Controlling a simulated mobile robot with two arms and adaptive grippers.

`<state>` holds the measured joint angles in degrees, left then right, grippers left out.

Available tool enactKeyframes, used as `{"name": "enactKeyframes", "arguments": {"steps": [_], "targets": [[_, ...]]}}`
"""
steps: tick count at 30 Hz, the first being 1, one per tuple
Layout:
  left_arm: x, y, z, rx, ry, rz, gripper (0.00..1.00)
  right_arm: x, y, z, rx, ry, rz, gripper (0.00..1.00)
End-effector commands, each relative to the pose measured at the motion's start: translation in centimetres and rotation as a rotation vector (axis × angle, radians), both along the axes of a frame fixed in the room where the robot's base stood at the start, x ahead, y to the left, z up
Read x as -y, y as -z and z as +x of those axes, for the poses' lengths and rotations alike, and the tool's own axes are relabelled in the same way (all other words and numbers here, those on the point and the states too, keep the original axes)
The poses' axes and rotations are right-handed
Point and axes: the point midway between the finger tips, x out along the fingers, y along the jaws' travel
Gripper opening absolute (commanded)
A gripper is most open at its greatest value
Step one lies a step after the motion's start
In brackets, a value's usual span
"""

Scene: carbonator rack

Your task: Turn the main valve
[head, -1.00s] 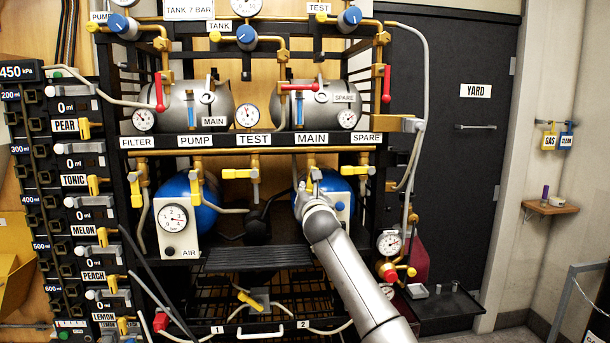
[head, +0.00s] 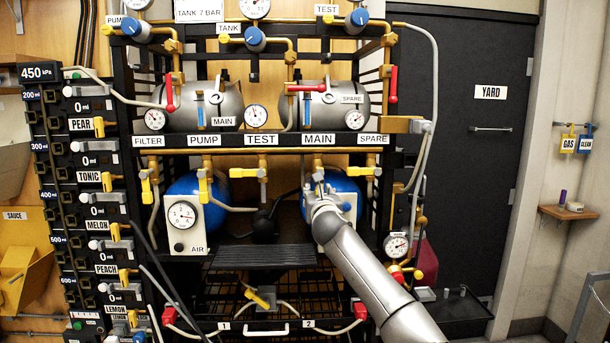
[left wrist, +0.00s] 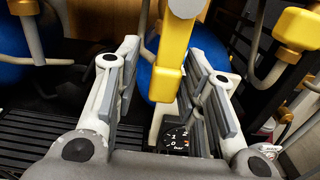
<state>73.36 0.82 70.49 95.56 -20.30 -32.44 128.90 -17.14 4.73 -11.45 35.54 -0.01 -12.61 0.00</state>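The main valve's yellow handle (head: 319,174) sits under the MAIN label (head: 318,139) on the rack's middle pipe, in front of a blue tank. My left gripper (head: 319,186) is right at it, and partly hides the handle's lower end in the head view. In the left wrist view the yellow handle (left wrist: 171,70) points down the picture between the two spread fingers of my left gripper (left wrist: 162,42). The fingers stand apart with dark gaps beside the handle; contact cannot be made out. My right gripper is not in view.
Other yellow valves flank it: the test valve (head: 262,174) to the left and the spare valve (head: 359,171) to the right. An air gauge box (head: 187,227) stands lower left. A black slatted shelf (head: 264,256) lies below. Hoses and pipes crowd the right side.

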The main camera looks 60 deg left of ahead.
Motion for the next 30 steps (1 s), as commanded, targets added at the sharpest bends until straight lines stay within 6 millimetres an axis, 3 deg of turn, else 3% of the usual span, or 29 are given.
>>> {"name": "enactKeyframes", "arguments": {"steps": [22, 30], "targets": [[4.9, 0.0, -2.2, 0.001, 0.0, 0.0, 0.38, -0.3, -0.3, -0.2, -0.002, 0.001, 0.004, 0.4], [5.5, 0.0, -2.6, -0.001, 0.0, 0.0, 0.38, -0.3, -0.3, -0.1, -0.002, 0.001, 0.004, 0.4]]}}
